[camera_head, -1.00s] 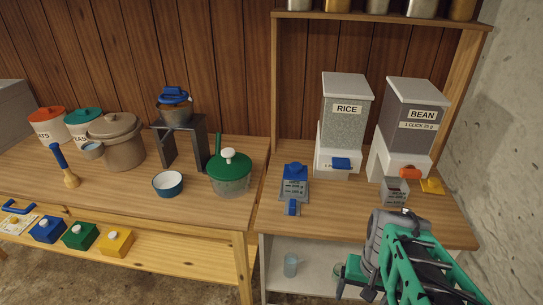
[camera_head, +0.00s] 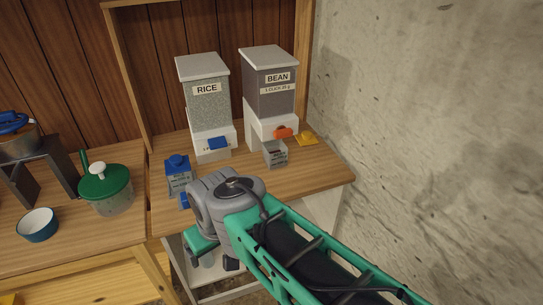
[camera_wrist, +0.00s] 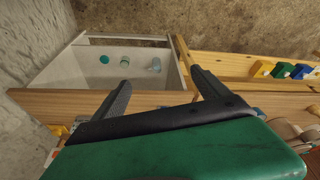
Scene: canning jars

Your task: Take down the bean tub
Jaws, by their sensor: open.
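The bean dispenser (camera_head: 270,92) is a tall dark-filled box with a white lid, a "BEAN" label and an orange lever (camera_head: 283,132). It stands at the right end of the counter. A small grey tub (camera_head: 275,154) sits under its spout; its label is too small to read. I cannot tell whether this is the bean tub. In the wrist view my gripper (camera_wrist: 160,76) is open, its two dark fingers apart with nothing between them. It is over the counter edge, with the open lower cabinet beyond.
The rice dispenser (camera_head: 205,102) stands left of the bean one, with a blue-capped tub (camera_head: 178,172) in front. A yellow piece (camera_head: 306,139) lies near the concrete wall (camera_head: 430,120). Cups show in the white lower cabinet (camera_wrist: 66,77). A green-lidded pot (camera_head: 107,190) stands left.

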